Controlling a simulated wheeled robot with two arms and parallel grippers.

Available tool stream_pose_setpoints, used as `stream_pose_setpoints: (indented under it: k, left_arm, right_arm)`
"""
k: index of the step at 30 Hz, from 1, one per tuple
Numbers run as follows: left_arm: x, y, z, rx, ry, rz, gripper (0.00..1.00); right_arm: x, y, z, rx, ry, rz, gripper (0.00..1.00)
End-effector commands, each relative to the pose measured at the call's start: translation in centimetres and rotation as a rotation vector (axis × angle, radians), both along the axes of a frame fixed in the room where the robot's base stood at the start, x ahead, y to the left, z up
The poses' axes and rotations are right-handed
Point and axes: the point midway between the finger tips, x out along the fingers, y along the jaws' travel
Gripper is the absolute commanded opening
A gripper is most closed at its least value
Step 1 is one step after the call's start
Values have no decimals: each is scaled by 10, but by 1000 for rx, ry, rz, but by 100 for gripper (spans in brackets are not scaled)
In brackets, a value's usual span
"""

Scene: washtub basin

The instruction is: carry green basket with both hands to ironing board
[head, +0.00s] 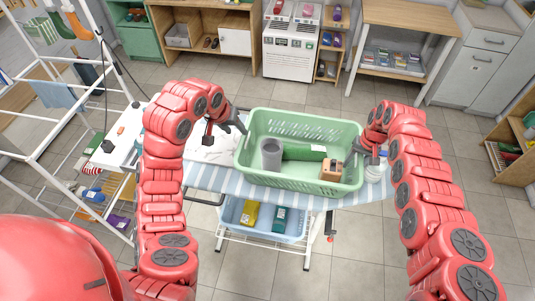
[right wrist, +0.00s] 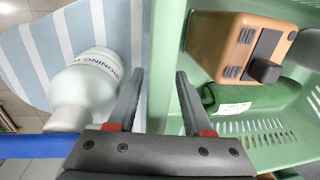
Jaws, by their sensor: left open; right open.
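The green basket (head: 304,126) rests on the striped ironing board (head: 232,183) in the head view. It holds a grey cup (head: 271,155), a green packet (head: 304,152) and a small wooden box (head: 332,170). My left gripper (head: 240,125) is open at the basket's left end. My right gripper (head: 374,148) is open at its right end. In the right wrist view the open right fingers (right wrist: 155,95) are on either side of the basket's wall (right wrist: 168,60), with the wooden box (right wrist: 243,45) and green packet (right wrist: 245,95) inside.
A white bottle (right wrist: 85,92) stands on the board beside my right gripper. A blue crate (head: 263,230) with a yellow and a teal package sits on the shelf below the board. A white drying rack (head: 50,120) stands at left.

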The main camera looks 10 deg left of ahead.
Motion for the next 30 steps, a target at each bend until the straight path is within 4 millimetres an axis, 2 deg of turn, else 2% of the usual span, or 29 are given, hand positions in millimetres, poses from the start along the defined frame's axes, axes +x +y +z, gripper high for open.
stream_pose_setpoints:
  k: [5,12,18,23,30]
  left_arm:
    - [0,0,0,0,1,0,50]
    - [0,0,0,0,0,0,50]
    - [0,0,0,0,0,0,50]
    - [0,0,0,0,0,0,50]
    - [0,0,0,0,0,1,50]
  right_arm:
    - [1,-4,21,1,-4,-2,51]
    - [1,-11,76,0,-6,-2,51]
    - [0,-15,106,-1,-1,0,51]
    - [0,-16,116,0,-3,0,51]
    - [0,-16,116,0,-1,0,51]
